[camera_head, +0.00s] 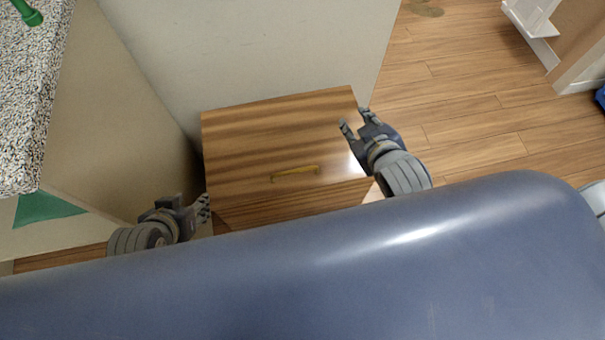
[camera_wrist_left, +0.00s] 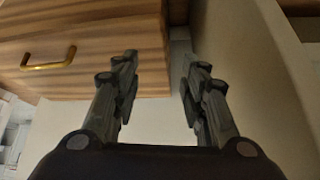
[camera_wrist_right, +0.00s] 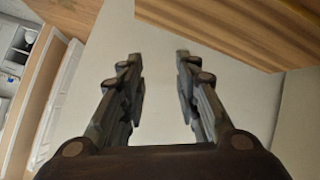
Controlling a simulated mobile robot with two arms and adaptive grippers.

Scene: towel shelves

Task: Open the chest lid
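The wooden chest (camera_head: 250,140) stands against a pale wall in the head view, its lid flat and closed. A brass handle (camera_head: 295,173) is near the lid's front edge; the left wrist view also shows a brass handle (camera_wrist_left: 48,60) on the wood. My right gripper (camera_head: 354,118) is open and empty at the chest's right edge. It also shows open in the right wrist view (camera_wrist_right: 158,55), with a wooden edge at upper right. My left gripper (camera_head: 206,208) is beside the chest's front left corner. The left wrist view (camera_wrist_left: 160,62) shows it open and empty.
A speckled counter (camera_head: 20,100) with a green object (camera_head: 27,12) on it is at the left. Its beige side panel stands close to the chest's left side. Wooden floor (camera_head: 460,110) is clear to the right, with white shelving (camera_head: 535,20) farther off.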

